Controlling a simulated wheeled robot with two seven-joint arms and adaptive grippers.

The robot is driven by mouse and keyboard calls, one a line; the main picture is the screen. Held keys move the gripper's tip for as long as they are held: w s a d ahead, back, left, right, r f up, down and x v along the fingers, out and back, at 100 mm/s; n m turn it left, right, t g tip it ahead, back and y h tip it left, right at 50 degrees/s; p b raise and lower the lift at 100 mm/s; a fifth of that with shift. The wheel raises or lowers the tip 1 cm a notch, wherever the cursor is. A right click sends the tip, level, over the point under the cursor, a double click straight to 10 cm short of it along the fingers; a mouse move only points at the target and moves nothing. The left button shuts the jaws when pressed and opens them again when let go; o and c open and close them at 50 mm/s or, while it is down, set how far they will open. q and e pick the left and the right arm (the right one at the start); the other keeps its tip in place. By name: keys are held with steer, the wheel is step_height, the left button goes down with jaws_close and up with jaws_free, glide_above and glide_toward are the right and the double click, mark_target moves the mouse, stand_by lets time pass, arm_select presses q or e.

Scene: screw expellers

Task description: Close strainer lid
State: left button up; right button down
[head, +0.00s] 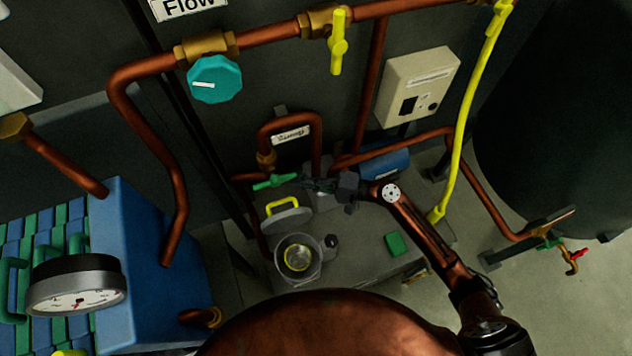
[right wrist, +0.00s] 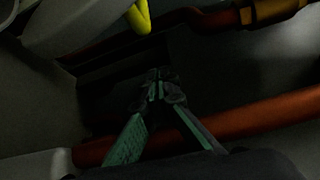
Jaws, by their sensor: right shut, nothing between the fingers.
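The strainer (head: 297,258) is a grey round pot with a yellow inside, on a low grey block in the head view. Its grey lid (head: 288,221) with a yellow handle (head: 283,206) stands raised behind the opening, so the strainer is open. My right gripper (head: 308,185) is behind and right of the lid, apart from its handle. In the right wrist view its green-padded fingers (right wrist: 160,84) meet at the tips, shut and empty. A grey rounded part, probably the lid (right wrist: 85,25), and a yellow handle (right wrist: 138,17) show at the top. My left gripper is not in view.
A green valve handle (head: 275,182) lies just left of my right gripper. Copper pipes (head: 376,85) run behind it. A green block (head: 396,244) is on the grey surface to the right.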

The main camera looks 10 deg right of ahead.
steer(key=shift+s+a+r, duration=0.15)
steer(key=shift+s, duration=0.8)
steer(key=shift+s+a+r, duration=0.1)
steer(key=shift+s+a, duration=0.05)
steer(key=shift+s, duration=0.8)
